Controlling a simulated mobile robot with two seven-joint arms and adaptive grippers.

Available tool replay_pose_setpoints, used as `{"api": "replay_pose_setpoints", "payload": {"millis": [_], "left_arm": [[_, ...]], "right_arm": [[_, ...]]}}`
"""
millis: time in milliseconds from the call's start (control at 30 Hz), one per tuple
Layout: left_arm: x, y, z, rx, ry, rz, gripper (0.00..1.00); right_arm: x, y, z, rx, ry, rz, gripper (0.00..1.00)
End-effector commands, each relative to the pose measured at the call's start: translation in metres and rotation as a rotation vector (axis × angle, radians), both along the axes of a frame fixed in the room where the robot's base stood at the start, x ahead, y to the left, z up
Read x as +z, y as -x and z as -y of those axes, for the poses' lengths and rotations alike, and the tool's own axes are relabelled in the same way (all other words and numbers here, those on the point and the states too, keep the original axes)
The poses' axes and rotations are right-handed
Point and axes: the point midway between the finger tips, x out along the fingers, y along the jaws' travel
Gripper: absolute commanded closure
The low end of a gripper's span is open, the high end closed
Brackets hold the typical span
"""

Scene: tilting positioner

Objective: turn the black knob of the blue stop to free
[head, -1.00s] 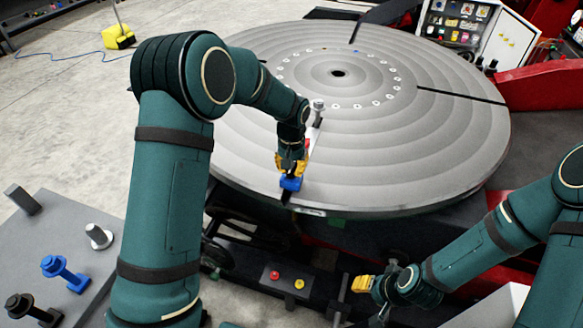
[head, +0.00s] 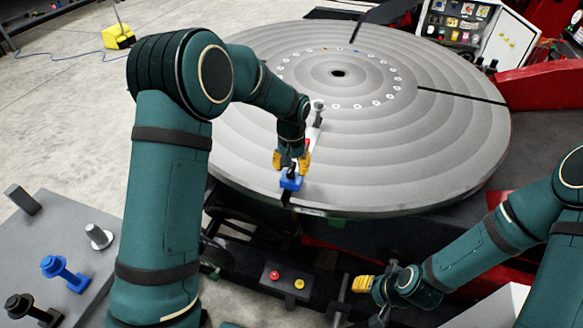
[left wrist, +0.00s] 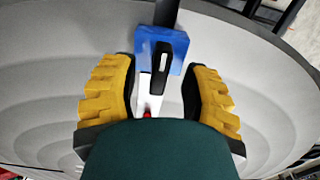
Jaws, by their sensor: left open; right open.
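The blue stop (head: 291,184) sits at the near rim of the large round grey table, at a dark slot. In the left wrist view the blue stop (left wrist: 143,44) carries an elongated black knob (left wrist: 161,58), lying lengthwise along the slot's line. My left gripper (head: 291,166) is over the stop, its yellow fingers spread. In the left wrist view my left gripper (left wrist: 160,76) has a finger on each side of the knob's near end, with gaps between. My right gripper (head: 364,284) is open, low at the right, away from the stop.
A white bar (head: 313,138) with a grey post (head: 318,106) lies on the round table (head: 440,140) behind the stop. A side table (head: 70,225) at the left holds several bolt-like parts. A box with red and yellow buttons (head: 286,281) is below the rim.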

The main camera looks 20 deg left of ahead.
Motion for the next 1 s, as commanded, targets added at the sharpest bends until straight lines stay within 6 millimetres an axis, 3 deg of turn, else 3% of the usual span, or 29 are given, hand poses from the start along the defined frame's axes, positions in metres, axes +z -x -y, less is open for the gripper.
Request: {"api": "replay_pose_setpoints", "payload": {"millis": [300, 500, 700, 1000], "left_arm": [[0.063, -0.001, 0.001, 0.000, 0.002, 0.006, 0.54], [0.095, -0.001, 0.001, 0.000, 0.001, 0.003, 0.54], [0.109, 0.000, 0.000, 0.000, 0.001, 0.000, 0.54], [0.111, 0.000, 0.000, 0.000, 0.001, 0.000, 0.54]], "right_arm": [[0.000, 0.000, 0.000, 0.000, 0.000, 0.000, 0.53], [0.000, 0.000, 0.000, 0.000, 0.000, 0.000, 0.53], [0.000, 0.000, 0.000, 0.000, 0.000, 0.000, 0.53], [0.000, 0.000, 0.000, 0.000, 0.000, 0.000, 0.53]]}}
